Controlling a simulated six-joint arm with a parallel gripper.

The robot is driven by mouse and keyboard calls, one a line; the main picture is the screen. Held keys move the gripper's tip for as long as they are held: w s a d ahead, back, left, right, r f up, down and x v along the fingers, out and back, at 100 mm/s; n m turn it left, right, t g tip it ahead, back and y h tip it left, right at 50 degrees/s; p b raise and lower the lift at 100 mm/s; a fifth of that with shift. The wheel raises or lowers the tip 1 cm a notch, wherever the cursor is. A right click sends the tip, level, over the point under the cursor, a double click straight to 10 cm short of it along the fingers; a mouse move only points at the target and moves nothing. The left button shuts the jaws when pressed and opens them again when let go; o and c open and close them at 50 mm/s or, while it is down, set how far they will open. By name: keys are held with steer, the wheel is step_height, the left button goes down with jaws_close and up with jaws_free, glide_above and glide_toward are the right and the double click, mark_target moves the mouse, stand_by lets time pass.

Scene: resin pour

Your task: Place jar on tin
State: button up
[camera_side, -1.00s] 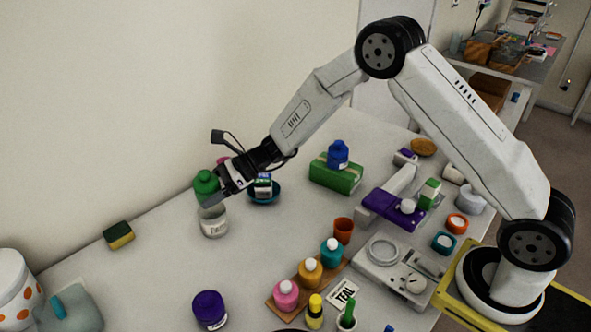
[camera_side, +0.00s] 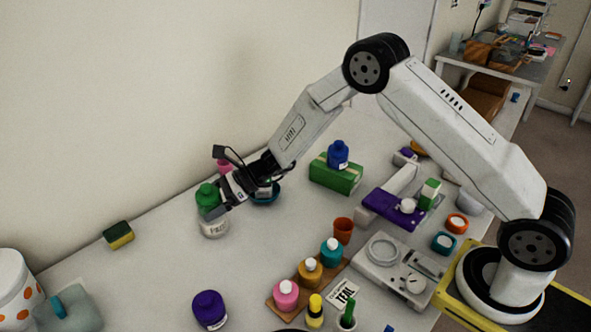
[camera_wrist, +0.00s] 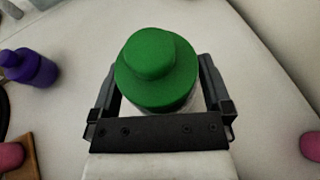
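The green jar (camera_side: 207,194), with a rounded green cap, is held between the fingers of my gripper (camera_side: 217,208). In the wrist view the green jar (camera_wrist: 158,70) sits upright between the two dark fingers, with its top toward the camera. The white tin (camera_side: 214,229), with a dark-lettered label, stands on the table directly below the jar. The jar's lower part is hidden by the fingers, and its base is at or very near the tin's top. I cannot tell whether they touch.
A purple jar (camera_side: 209,309) stands in front. A sponge (camera_side: 118,235) lies to the left. A teal bowl (camera_side: 266,196) is close behind my gripper. A green box (camera_side: 336,173) carries a blue jar (camera_side: 338,154). Small bottles stand on a wooden board (camera_side: 292,294).

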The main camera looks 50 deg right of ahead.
steer(key=shift+r, duration=0.1)
steer(key=shift+d+r, duration=0.1)
steer(key=v, duration=1.1)
steer(key=shift+s+d+r, duration=0.15)
steer(key=shift+s+d, duration=0.1)
stand_by(0.4)
steer(key=s+d+n+g+h, duration=0.1)
steer(key=s+d+n+h, duration=0.1)
steer(key=s+n+h, duration=0.2)
steer(key=s+d+n+g+h, duration=0.1)
steer(key=s+n+h, duration=0.3)
steer(key=s+n, duration=0.5)
steer(key=s+d+n+g+h, duration=0.1)
steer(key=s+d+n+h, duration=0.2)
steer(key=s+n, duration=0.3)
steer(key=shift+s+d+r+n+h, duration=0.1)
steer(key=shift+s+n+h, duration=0.1)
steer(key=shift+s, duration=0.4)
steer(key=shift+s+d+n+h, duration=0.1)
steer(key=shift+s+h, duration=0.1)
steer(key=shift+s, duration=0.35)
steer(key=n, duration=0.1)
steer(key=s+n, duration=0.1)
steer(key=shift+s+d+r+n+t+h, duration=0.15)
steer(key=shift+d+r+n+t+h, duration=0.15)
steer(key=shift+d+n+h, duration=0.1)
